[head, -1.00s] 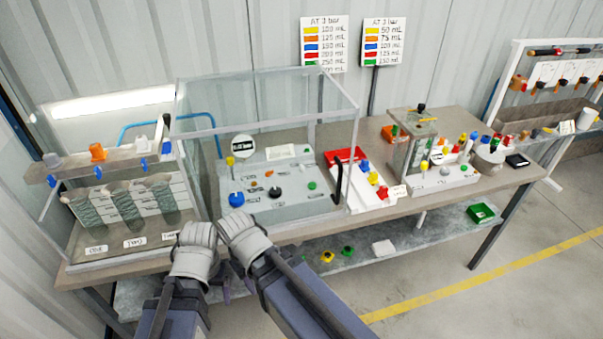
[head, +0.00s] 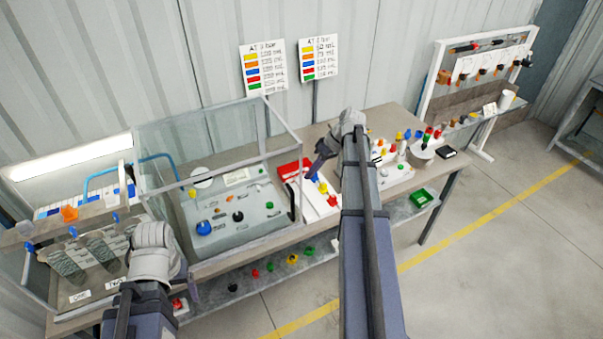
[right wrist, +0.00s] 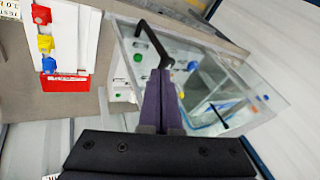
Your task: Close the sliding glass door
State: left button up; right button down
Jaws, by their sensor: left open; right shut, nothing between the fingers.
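The glass box (head: 215,112) stands on the table over a grey control panel (head: 225,212). Its black door handle (head: 293,203) is at the box's front right corner; it also shows in the right wrist view (right wrist: 152,42). I cannot make out the clear door pane's edges. My right gripper (head: 312,174) is shut and empty, just right of the handle. In the right wrist view its purple fingertips (right wrist: 160,72) appear close to the handle's end; contact is unclear. My left gripper (head: 192,290) is open in front of the table, left of the handle, largely hidden by its wrist.
A red tray (head: 293,169) and a white board with coloured knobs (head: 318,205) lie right of the box. A smaller station (head: 395,172) stands beyond my right arm. A lower shelf (head: 215,289) holds coloured pieces. The floor at the right (head: 500,240) is clear.

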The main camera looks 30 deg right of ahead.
jog(key=d+r+t+p, duration=0.1)
jog(key=d+r, duration=0.2)
jog(key=d, duration=0.3)
jog(key=b, duration=0.9)
send_near(301, 185)
notch_tip(301, 185, down, 2)
jog(key=s+a, duration=0.1)
jog(key=a, duration=0.2)
pick_arm(q)
notch_tip(301, 185, down, 7)
pick_arm(e)
jog(key=shift+s+a+f, duration=0.1)
jog(key=shift+a+f, duration=0.05)
jog(key=shift+a, duration=0.55)
jog(key=shift+s+a+f, duration=0.15)
jog(key=shift+a, duration=0.55)
jog(key=shift+s+a+f, duration=0.1)
jog(key=shift+a, duration=0.6)
